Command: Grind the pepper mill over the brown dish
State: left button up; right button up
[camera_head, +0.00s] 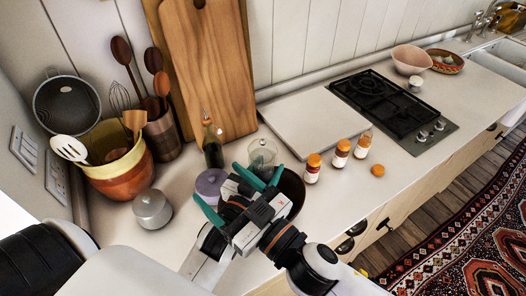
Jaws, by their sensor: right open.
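The brown dish (293,188) is a dark reddish-brown bowl on the counter, partly hidden behind my right gripper. My right gripper (238,185), with teal fingers, is open above the counter, just left of the dish and in front of a purple-lidded pot (210,183). I see nothing held between its fingers. I cannot make out a clear pepper mill; the gripper hides part of this area. A dark bottle (213,150) and a clear glass jar (262,153) stand just behind the gripper. My left gripper is not in view.
A grey lidded pot (152,210) and a utensil-filled yellow-orange pot (122,172) stand left. A pale board (310,125) and black hob (385,103) lie beyond.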

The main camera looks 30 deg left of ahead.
jog(key=n+g, duration=0.2)
jog(key=g, duration=0.1)
jog(key=g+h, duration=0.1)
jog(key=g, duration=0.4)
send_near(262, 150)
jog(key=a, duration=0.3)
jog(key=a+f, duration=0.1)
jog(key=a, duration=0.6)
jog(key=shift+s+a+f, duration=0.15)
jog(key=shift+a+f, duration=0.05)
jog(key=shift+a, duration=0.15)
jog(key=c, duration=1)
